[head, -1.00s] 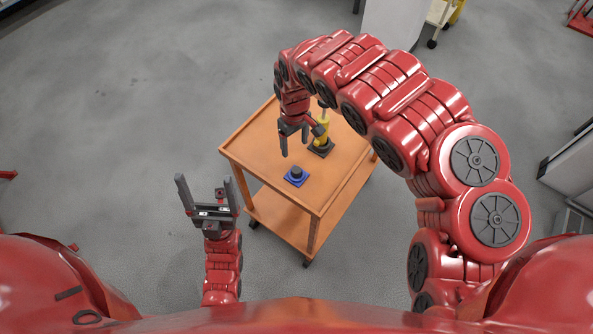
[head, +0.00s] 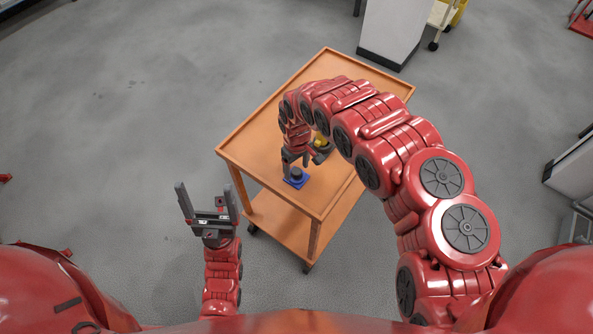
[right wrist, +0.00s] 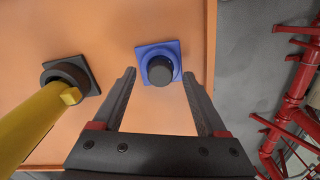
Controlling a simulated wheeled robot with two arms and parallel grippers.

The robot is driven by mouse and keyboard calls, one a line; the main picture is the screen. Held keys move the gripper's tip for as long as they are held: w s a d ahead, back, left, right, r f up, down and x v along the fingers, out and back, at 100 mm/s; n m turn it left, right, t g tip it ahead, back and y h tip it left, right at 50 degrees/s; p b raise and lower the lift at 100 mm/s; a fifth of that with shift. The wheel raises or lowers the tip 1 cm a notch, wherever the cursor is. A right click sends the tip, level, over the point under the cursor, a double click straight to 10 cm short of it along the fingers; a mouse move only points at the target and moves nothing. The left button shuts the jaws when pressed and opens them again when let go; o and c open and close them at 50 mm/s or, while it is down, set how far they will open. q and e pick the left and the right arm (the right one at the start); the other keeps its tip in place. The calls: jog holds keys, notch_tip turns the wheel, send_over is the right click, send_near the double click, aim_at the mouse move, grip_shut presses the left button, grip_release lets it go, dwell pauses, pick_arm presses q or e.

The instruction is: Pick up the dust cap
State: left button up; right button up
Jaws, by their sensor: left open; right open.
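The dust cap (head: 296,173) is a small dark round piece on a blue square base (head: 292,182), on the orange cart's top near its front edge. In the right wrist view the dark cap (right wrist: 160,71) stands on its blue plate (right wrist: 171,46), just beyond and between my fingertips. My right gripper (head: 296,162) is open and empty, right at the cap from above and behind; in the right wrist view its two fingers (right wrist: 158,74) are spread apart. My left gripper (head: 207,193) is open and empty, left of the cart and away from it.
A yellow valve (right wrist: 34,115) on a dark square base (right wrist: 85,77) stands beside the cap, partly hidden by my right arm in the head view. The orange cart (head: 345,75) has free room on its far top. A white cabinet (head: 393,30) stands behind it.

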jog(key=shift+f, duration=0.4)
grip_shut()
dwell(1.2)
